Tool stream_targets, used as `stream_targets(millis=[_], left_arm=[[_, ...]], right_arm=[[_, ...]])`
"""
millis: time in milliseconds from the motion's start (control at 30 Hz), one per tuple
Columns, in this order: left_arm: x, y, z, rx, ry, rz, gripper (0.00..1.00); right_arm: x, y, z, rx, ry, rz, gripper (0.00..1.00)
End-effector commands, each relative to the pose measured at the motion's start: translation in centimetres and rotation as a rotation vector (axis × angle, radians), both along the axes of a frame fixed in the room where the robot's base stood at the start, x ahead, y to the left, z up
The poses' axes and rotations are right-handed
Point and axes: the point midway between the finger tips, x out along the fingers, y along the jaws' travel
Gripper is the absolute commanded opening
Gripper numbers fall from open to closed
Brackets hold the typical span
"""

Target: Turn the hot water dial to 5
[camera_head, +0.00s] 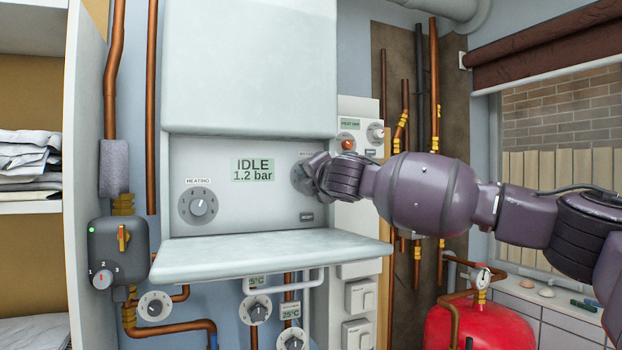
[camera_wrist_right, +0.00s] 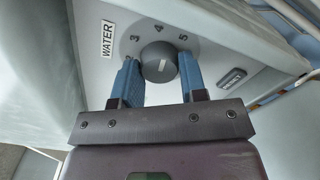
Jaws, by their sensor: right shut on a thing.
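The hot water dial (camera_wrist_right: 160,62) is a dark round knob on a grey disc, beside a label ending in WATER. In the right wrist view the numbers 3, 4 and 5 show around it, and a short white mark on the knob points roughly towards 4. My right gripper (camera_wrist_right: 158,82) has its two blue fingers on opposite sides of the knob and is shut on it. In the head view my right gripper (camera_head: 312,178) covers most of this dial, at the right of the boiler panel. My left gripper is not in view.
The panel display (camera_head: 253,170) reads IDLE 1.2 bar. A heating dial (camera_head: 198,206) sits at the panel's left. A pale flap (camera_head: 260,256) juts out below the panel. A small button (camera_head: 307,217) is just below my right gripper. Pipes and valves lie beneath.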

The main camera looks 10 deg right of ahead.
Motion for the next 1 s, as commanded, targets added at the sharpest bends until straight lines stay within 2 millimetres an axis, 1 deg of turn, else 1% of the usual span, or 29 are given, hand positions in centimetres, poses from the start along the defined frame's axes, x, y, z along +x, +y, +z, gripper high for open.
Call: stream_targets(millis=[200, 500, 700, 1000], left_arm=[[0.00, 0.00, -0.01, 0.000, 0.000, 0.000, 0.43], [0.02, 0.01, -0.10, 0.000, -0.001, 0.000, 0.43], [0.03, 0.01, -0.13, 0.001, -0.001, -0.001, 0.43], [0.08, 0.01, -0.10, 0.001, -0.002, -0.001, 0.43]], right_arm=[[0.04, -0.05, 0.01, 0.198, 0.038, -0.001, 0.15], [0.03, -0.03, 0.09, 0.412, 0.079, -0.001, 0.15], [0.01, -0.04, 0.16, 0.499, 0.095, -0.002, 0.15], [0.00, -0.05, 0.24, 0.548, 0.104, -0.001, 0.15]])
